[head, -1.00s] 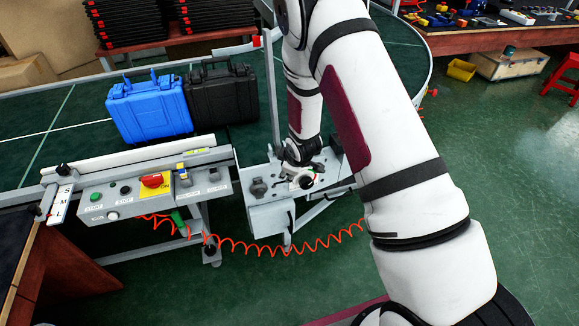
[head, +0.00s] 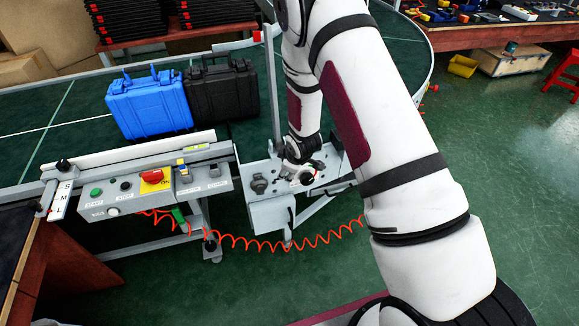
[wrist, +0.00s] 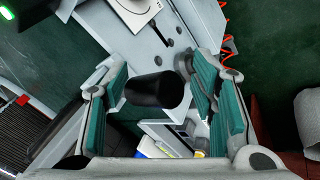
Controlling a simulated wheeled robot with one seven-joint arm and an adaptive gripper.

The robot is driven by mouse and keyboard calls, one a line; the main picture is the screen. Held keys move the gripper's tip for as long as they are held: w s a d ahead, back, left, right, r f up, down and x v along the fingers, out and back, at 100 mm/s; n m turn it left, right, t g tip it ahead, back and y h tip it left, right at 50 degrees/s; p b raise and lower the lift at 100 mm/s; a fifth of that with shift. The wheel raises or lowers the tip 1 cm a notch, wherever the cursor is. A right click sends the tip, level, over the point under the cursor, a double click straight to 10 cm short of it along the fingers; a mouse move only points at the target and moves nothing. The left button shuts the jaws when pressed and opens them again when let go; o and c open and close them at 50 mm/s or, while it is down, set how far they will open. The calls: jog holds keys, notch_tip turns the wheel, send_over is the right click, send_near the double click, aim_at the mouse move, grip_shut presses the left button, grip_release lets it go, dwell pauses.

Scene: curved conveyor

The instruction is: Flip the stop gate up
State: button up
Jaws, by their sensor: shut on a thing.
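My gripper (wrist: 160,88) is shut on a black cylindrical handle (wrist: 155,90), which lies between its teal finger pads in the wrist view. In the head view my gripper (head: 303,160) is low over the grey control box (head: 268,212) beside the conveyor, and my arm covers part of it. I cannot tell which part is the stop gate.
A blue case (head: 150,104) and a black case (head: 222,90) stand on the green conveyor. A button panel with a red knob (head: 152,176) is at the left. A coiled red hose (head: 255,241) hangs below. Green floor is free at the right.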

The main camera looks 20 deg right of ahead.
jog(key=shift+a, duration=0.35)
jog(key=v, duration=1.2)
jog(key=shift+d, duration=0.35)
jog(key=s+d+r+m, duration=0.1)
jog(key=s+r+m, duration=0.25)
jog(key=r, duration=0.65)
jog(key=s+r+m, duration=0.2)
jog(key=s+r, duration=0.3)
jog(key=r, duration=0.4)
jog(key=s+r+m, duration=0.2)
jog(key=s+r, duration=0.3)
jog(key=s, duration=0.5)
jog(key=s+a+r+m, duration=0.1)
jog(key=s+r+m, duration=0.2)
jog(key=s+r, duration=0.3)
jog(key=s, duration=0.4)
